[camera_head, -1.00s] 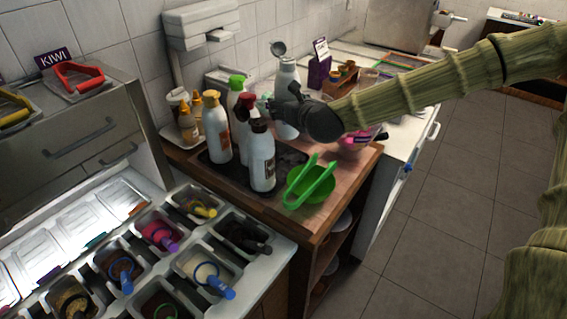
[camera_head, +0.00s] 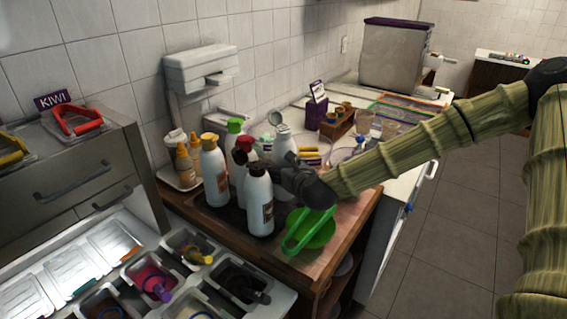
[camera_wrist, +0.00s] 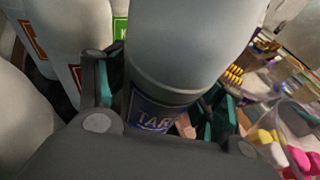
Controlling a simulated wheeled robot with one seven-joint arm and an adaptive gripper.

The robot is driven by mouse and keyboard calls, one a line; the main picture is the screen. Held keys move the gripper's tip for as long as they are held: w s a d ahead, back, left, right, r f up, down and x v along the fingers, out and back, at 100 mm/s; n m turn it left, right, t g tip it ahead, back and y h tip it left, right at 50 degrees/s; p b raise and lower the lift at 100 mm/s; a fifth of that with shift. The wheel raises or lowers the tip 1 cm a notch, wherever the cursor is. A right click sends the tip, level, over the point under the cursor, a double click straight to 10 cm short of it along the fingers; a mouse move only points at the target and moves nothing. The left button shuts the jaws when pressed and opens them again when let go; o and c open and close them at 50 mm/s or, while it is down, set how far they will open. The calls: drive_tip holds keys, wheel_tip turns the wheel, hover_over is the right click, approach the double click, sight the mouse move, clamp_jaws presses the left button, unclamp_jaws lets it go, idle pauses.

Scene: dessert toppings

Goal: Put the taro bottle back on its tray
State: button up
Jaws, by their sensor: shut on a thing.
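The taro bottle (camera_head: 283,145), pale with an open grey flip cap, is upright at the back of the bottle group. In the wrist view its dark label (camera_wrist: 155,117) reads "TAR". My gripper (camera_head: 285,168) is shut around the bottle, with a finger on each side of it. The dark tray (camera_head: 232,217) lies on the wooden counter under the other bottles. The bottle's base is hidden behind my gripper and the front bottle, so I cannot tell whether it touches the tray.
On the tray stand bottles with yellow (camera_head: 215,172), green (camera_head: 234,126), dark red (camera_head: 242,146) and brown caps (camera_head: 259,205), close to my gripper. A purple holder (camera_head: 314,112) and cups stand behind.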

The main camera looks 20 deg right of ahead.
drive_tip(key=shift+f+p, duration=0.5)
drive_tip(key=shift+f, duration=1.5)
drive_tip(key=shift+f, duration=0.1)
drive_tip(key=o, duration=0.7)
drive_tip(key=shift+o, duration=0.2)
drive_tip(key=shift+s, duration=0.1)
drive_tip(key=b+v, duration=0.2)
drive_tip(key=v, duration=1)
drive_tip(key=shift+b, duration=0.4)
wheel_tip(320, 180, up, 9)
drive_tip(key=p, duration=0.5)
